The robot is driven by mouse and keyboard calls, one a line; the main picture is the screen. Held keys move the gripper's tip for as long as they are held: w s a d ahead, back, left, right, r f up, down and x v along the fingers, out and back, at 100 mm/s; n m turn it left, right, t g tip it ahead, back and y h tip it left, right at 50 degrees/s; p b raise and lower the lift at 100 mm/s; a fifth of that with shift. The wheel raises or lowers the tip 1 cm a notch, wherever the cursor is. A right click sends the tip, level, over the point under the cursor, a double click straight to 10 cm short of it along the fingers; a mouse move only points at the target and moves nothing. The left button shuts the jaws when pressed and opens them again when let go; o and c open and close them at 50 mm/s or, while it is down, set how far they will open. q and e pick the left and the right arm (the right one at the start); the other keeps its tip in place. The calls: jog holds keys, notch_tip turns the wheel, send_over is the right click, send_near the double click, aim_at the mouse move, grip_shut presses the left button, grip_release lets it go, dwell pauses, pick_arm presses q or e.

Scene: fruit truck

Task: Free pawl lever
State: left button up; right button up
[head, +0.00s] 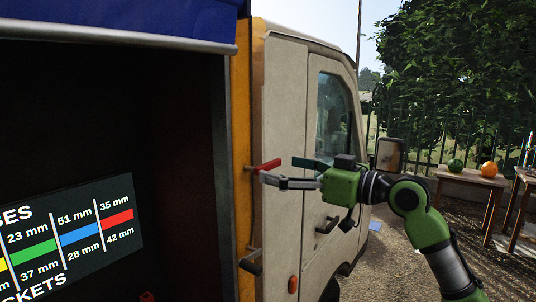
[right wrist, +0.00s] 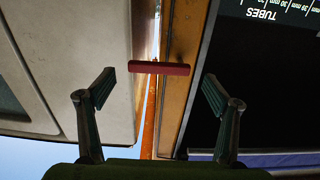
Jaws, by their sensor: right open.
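The pawl lever is a small red bar (head: 265,165) on the orange post (head: 241,120) at the truck's corner. It also shows as a red bar in the right wrist view (right wrist: 160,68), lying across the gap ahead of the fingers. My right gripper (head: 279,170) is open at the lever, coming in from the right. In the right wrist view its two fingertips (right wrist: 159,82) stand apart on either side of the lever, and no contact shows. The lever's pivot is too small to make out. My left gripper is out of view.
A dark handle (head: 250,262) sits lower on the post. The dark cargo opening, with a size chart (head: 70,240), is at left. A side mirror (head: 390,155) and a fruit table (head: 470,178) are at right.

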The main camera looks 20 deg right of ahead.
aim_at(271, 166)
jog(key=shift+p+x, duration=0.8)
jog(key=shift+x, duration=1.55)
jog(key=shift+d, duration=0.1)
jog(key=c, duration=1.7)
jog(key=shift+o, duration=0.2)
